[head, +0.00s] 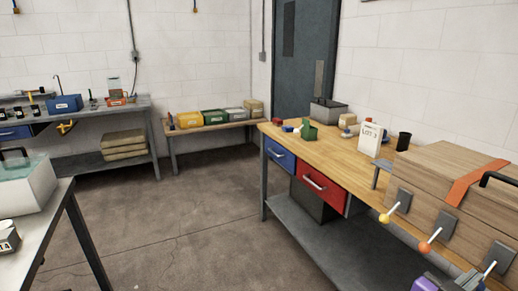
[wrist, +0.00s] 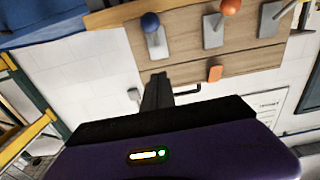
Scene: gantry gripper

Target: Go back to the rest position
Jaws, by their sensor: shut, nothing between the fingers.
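My gripper (wrist: 157,82) shows in the wrist view as a purple body with dark fingers, which are together with nothing between them. The fingers point toward a wooden panel (wrist: 180,58) with levers, and I cannot tell how far off it is. One lever has a blue knob (wrist: 150,22) and another has an orange knob (wrist: 230,7). In the head view, a purple part of my arm (head: 432,284) shows at the bottom right edge, below the lever box; the fingertips are not visible there.
A wooden box (head: 440,172) with levers stands on the right workbench (head: 335,155), with yellow (head: 385,218) and orange (head: 425,247) knobs facing out. A grey table (head: 40,235) stands at left. A low bench (head: 215,130) with bins is at the back. The middle floor (head: 165,220) is clear.

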